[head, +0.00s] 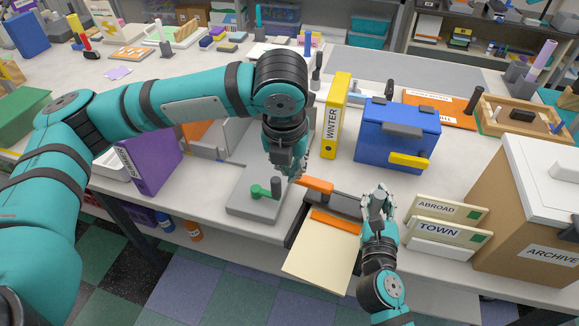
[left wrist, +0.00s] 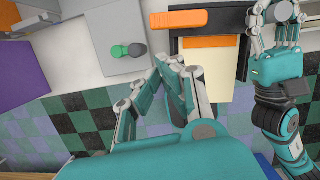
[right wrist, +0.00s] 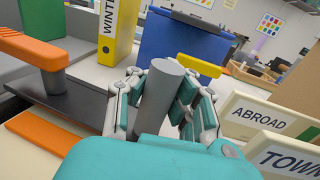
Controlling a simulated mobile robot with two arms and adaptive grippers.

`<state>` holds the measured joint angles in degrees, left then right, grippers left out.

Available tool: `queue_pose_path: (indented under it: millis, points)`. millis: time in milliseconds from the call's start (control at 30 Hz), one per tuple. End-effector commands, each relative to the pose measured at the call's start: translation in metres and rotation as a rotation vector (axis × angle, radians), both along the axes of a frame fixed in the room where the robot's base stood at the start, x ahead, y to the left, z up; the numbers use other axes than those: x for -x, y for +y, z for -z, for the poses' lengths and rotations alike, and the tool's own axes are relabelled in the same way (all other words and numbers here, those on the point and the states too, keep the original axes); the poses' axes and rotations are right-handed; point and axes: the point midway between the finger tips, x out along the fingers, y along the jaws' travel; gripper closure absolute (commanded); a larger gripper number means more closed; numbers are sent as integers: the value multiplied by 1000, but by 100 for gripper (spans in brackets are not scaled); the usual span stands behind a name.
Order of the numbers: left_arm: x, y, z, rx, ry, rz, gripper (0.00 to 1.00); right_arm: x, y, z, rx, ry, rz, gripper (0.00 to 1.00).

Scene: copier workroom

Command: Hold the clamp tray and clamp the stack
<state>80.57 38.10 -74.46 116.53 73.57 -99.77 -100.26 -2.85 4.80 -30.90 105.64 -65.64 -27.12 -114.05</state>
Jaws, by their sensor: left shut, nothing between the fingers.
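The clamp tray (head: 296,236) is dark and sits at the table's front edge. A cream paper stack (head: 318,257) lies in it and juts over the edge, with an orange strip (head: 334,222) across its back. An orange clamp lever (head: 314,185) stands raised behind the stack; it also shows in the right wrist view (right wrist: 35,50). My left gripper (head: 294,178) is shut and empty, just left of the lever; its fingertips show in the left wrist view (left wrist: 174,66). My right gripper (head: 377,192) is shut around an upright grey post (right wrist: 160,98) at the tray's right side.
A grey device with a green knob (head: 261,191) stands left of the tray. The yellow WINTER binder (head: 335,115) and a blue box (head: 385,140) stand behind. ABROAD (head: 445,207) and TOWN (head: 438,232) cards and an ARCHIVE box (head: 520,210) are close on the right.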

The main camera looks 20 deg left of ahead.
Motion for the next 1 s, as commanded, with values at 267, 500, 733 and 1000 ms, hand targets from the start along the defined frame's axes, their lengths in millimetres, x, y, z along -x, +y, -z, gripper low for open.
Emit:
queue_pose_path:
  millis: [267,500,733,1000]
  points:
    - [12,-2,-55,2,-7,2,100,0,0,1,0,1,-1,100]
    - [23,-3,-96,0,-4,1,100,0,0,1,0,1,-1,100]
    - [27,-3,-110,-1,-1,1,100,0,0,1,0,1,-1,100]
    - [27,-3,-110,0,-1,1,100,0,0,1,0,1,-1,91]
